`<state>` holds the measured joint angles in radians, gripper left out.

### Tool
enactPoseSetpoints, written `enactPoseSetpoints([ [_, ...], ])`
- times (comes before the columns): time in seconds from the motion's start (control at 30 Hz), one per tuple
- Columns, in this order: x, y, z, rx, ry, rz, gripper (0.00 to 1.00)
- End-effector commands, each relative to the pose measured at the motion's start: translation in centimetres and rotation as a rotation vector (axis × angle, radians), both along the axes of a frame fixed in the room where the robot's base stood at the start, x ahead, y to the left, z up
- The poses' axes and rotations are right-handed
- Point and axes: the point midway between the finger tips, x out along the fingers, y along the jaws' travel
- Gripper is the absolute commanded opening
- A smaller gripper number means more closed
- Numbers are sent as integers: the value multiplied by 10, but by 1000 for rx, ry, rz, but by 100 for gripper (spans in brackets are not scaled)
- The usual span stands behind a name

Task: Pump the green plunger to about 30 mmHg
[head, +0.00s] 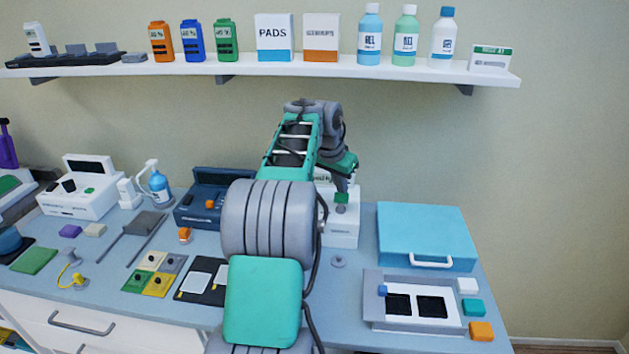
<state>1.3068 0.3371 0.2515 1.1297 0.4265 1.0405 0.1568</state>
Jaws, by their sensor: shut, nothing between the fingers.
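A white pump unit (343,231) stands on the blue-grey counter, partly hidden behind my arm. Its small green plunger (341,198) sticks up near the top of the lower white block. My gripper (341,186) points down right above the plunger, with its fingers shut and empty. The tips look very close to the plunger's top; I cannot tell whether they touch it. A white panel with dark lettering (321,176) shows behind the arm, mostly hidden, and no pressure reading can be made out.
A blue case with a white handle (427,236) lies right of the pump. In front is a grey tray (373,316) with small coloured blocks beside it. A dark blue device (200,212) stands left of my arm. A loaded wall shelf (400,73) runs above.

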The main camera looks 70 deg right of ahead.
Motion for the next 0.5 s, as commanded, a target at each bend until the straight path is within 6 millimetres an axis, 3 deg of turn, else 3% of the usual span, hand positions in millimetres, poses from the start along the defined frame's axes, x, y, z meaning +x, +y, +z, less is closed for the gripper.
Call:
enactPoseSetpoints([
  [0.5, 0, 0, -14, 0, 0, 0, 0],
])
